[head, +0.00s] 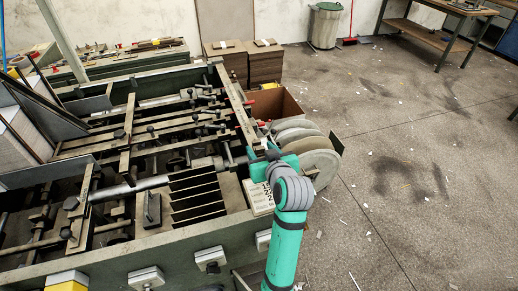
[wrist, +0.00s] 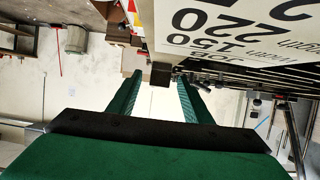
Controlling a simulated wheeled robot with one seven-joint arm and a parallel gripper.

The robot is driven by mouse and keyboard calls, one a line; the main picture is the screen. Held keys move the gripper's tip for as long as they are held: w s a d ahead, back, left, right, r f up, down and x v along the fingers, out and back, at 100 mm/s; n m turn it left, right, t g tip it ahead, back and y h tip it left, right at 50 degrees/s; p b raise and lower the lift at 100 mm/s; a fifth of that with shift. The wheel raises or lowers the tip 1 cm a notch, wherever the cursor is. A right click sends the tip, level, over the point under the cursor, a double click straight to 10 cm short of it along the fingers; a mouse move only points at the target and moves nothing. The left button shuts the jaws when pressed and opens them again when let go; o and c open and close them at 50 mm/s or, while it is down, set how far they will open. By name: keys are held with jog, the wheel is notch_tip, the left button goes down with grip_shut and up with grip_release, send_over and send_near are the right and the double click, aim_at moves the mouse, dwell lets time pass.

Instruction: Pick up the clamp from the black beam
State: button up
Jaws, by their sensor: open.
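Several small dark clamps sit on the beams of the green feeder (head: 120,262) in the head view. One clamp with an upright handle (head: 152,208) stands in front of a grey roller. I cannot tell for sure which clamp is the task's one, or which bar is the black beam. My gripper (wrist: 158,82) shows in the wrist view as two green fingers, apart, with nothing held between them. A dark block (wrist: 160,75) appears near the fingertips; I cannot tell what it is. In the head view my arm hides most of the gripper at the feeder's right end.
A white sign with numbers (wrist: 235,30) is close to my gripper in the wrist view, upside down. Round grey discs (head: 318,165) and a brown box (head: 275,103) stand beside the feeder's right side. Open floor (head: 420,190) lies to the right.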

jog(key=shift+w+a+f, duration=0.1)
jog(key=shift+w+f, duration=0.05)
jog(key=shift+w, duration=0.2)
jog(key=shift+c, duration=0.3)
grip_shut()
